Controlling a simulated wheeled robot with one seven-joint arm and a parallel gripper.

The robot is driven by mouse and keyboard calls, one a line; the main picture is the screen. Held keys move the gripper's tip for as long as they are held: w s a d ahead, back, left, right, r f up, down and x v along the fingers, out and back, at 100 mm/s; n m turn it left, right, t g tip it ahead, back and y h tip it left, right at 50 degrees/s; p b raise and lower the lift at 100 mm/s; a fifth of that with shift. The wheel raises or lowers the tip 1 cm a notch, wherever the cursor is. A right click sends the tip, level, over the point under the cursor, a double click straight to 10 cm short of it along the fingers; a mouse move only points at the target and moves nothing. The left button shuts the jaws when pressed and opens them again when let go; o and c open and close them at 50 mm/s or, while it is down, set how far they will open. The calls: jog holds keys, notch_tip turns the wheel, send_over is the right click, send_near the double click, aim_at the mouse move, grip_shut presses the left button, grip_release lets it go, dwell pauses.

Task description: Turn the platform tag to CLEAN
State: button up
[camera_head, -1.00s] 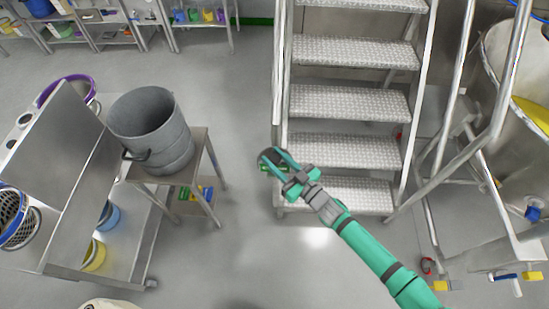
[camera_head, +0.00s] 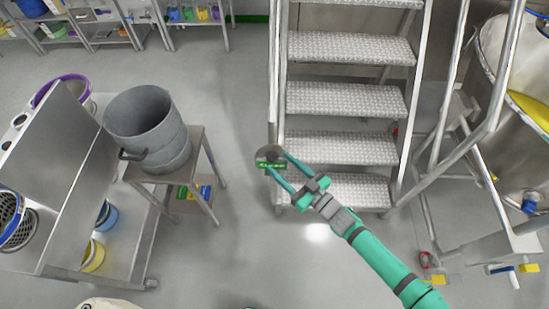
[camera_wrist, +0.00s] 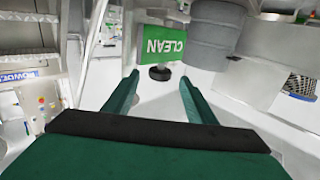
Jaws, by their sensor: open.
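The platform tag is a small plate with a green CLEAN face (camera_wrist: 165,43), its lettering upside down in the wrist view. In the head view its green strip (camera_head: 270,165) shows below a dark round part, by the left foot of the steps. A black round knob (camera_wrist: 160,72) sits just below the green face in the wrist view. My gripper (camera_head: 277,161) is open, its two fingers spread and pointing at the tag. In the wrist view the fingertips (camera_wrist: 159,78) lie on either side of the knob, with nothing held between them; contact cannot be told.
Metal platform steps (camera_head: 345,100) with rails rise behind the tag. A grey bucket (camera_head: 150,130) stands on a small steel table to the left, beside a steel cart. A large vessel (camera_head: 510,70) stands at the right. The floor (camera_head: 235,240) in front is clear.

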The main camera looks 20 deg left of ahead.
jog(key=v, duration=0.5)
jog(key=shift+s+d, duration=0.25)
jog(key=s+d+f+m+t+h, duration=0.25)
jog(key=s+d, duration=0.35)
jog(key=s, duration=0.4)
jog(key=s+d+f+m+t+h, duration=0.2)
jog(key=s+d+f+h, duration=0.15)
jog(key=s+d, duration=0.4)
jog(key=s+a+r+m+t+h, duration=0.2)
jog(key=s+a+r+m+h, duration=0.4)
jog(key=s, duration=0.5)
notch_tip(320, 180, up, 3)
jog(key=m+h, duration=0.2)
jog(key=h, duration=0.1)
jog(key=shift+s+a+h, duration=0.2)
jog(key=shift+s+h, duration=0.15)
jog(key=shift+h, duration=0.05)
jog(key=shift+s+a+t, duration=0.1)
jog(key=shift+t, duration=0.15)
